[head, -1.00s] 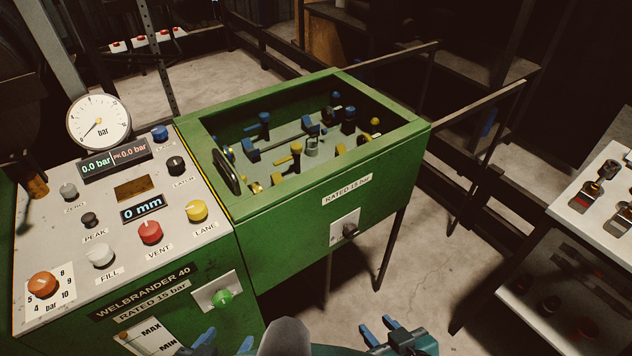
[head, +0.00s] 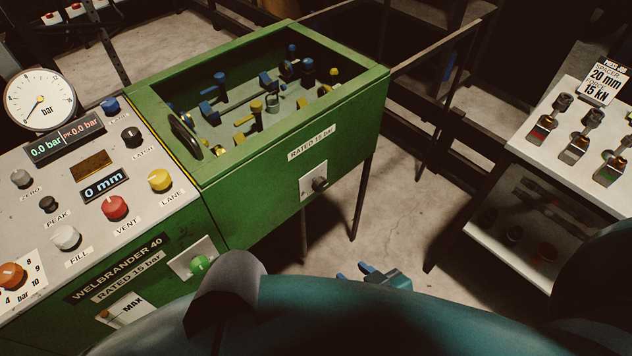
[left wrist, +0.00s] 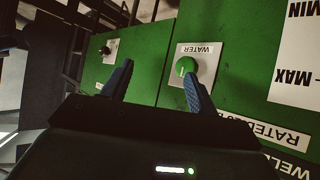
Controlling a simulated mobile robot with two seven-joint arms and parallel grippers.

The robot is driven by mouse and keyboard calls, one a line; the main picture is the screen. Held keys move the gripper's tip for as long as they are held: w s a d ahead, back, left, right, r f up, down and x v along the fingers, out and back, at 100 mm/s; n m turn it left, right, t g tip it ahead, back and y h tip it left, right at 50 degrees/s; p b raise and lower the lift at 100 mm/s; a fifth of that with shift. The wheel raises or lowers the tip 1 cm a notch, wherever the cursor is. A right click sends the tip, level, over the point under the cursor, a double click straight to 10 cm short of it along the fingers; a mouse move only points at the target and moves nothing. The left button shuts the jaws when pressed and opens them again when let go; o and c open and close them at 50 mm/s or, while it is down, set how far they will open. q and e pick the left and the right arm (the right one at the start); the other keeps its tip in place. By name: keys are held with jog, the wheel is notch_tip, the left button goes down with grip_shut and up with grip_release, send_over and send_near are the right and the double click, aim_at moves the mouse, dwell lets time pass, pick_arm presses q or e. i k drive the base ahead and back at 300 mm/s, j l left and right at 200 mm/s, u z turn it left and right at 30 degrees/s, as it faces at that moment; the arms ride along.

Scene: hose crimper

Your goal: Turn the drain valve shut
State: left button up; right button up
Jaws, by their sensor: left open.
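The dark knob (head: 320,184) sits on a white plate on the front of the green tank. It is the likeliest drain valve, but its label is unreadable and its turn position is unclear. It also shows in the left wrist view (left wrist: 104,50). A green knob (head: 200,264) on another white plate is labelled WATER in the left wrist view (left wrist: 184,66). My left gripper (left wrist: 158,68) is open and empty, its right fingertip nearly over the green knob's edge in the picture. My left gripper is hidden in the head view. My right gripper (head: 352,272) appears open and empty, below the tank.
The control panel (head: 140,190) with gauge and coloured buttons stands left of the open-topped tank (head: 240,205). A white rack (head: 540,150) with metal fittings stands at the right. Dark rails and legs stand behind the tank. Bare floor lies between tank and rack.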

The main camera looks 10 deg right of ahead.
aim_at(319, 184)
jog(key=k+l, duration=0.1)
jog(key=l, duration=0.85)
jog(key=k+l, duration=0.1)
jog(key=l, duration=1.75)
jog(key=i+j, duration=0.45)
jog(key=j, duration=0.2)
jog(key=l+z, duration=0.05)
